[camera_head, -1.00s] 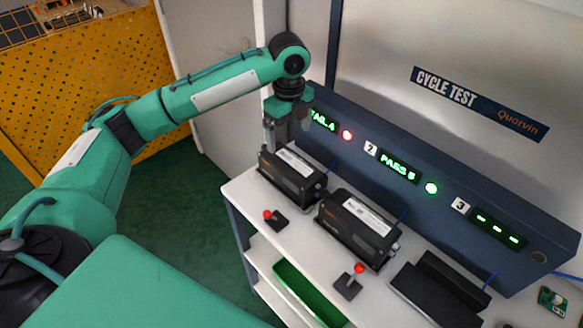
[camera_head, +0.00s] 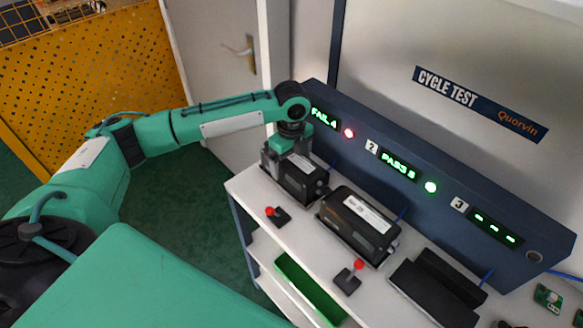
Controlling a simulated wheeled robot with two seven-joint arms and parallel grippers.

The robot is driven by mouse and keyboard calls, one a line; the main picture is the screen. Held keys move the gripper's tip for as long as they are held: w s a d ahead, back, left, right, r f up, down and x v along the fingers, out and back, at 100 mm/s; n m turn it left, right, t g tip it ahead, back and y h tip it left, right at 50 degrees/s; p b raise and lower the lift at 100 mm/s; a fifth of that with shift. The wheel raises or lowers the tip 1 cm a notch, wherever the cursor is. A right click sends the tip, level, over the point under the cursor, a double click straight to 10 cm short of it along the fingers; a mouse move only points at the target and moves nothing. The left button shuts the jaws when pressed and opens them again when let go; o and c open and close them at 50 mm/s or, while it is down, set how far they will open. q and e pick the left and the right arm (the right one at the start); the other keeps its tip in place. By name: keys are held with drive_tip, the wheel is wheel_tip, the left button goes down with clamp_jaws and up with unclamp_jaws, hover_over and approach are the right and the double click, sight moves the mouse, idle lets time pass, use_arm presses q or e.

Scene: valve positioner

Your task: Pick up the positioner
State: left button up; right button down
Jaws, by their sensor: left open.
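A black box-shaped positioner (camera_head: 305,183) with a white label sits at the first station, at the left end of the white bench, below the "FAIL 4" display (camera_head: 325,117). My left gripper (camera_head: 284,165) is open and low over the left end of this positioner; I cannot tell whether its fingers touch it. A second black positioner (camera_head: 358,224) sits at the middle station below the "PASS 5" display (camera_head: 398,167). My right gripper is not in view.
Red-knobbed levers stand in front of the first station (camera_head: 277,215) and the second station (camera_head: 349,277). Station three's black cradle (camera_head: 435,290) looks empty. A green tray (camera_head: 308,290) lies on the shelf below. The dark display panel (camera_head: 445,190) rises behind the positioners.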

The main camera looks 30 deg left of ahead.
use_arm(q)
drive_tip(key=c, duration=1.9)
drive_tip(key=shift+w+r, duration=0.1)
drive_tip(key=shift+r, duration=0.1)
drive_tip(key=shift+r, duration=0.55)
wheel_tip(320, 180, up, 19)
drive_tip(key=shift+f+b, duration=0.15)
drive_tip(key=shift+b, duration=0.65)
drive_tip(key=shift+a, duration=0.1)
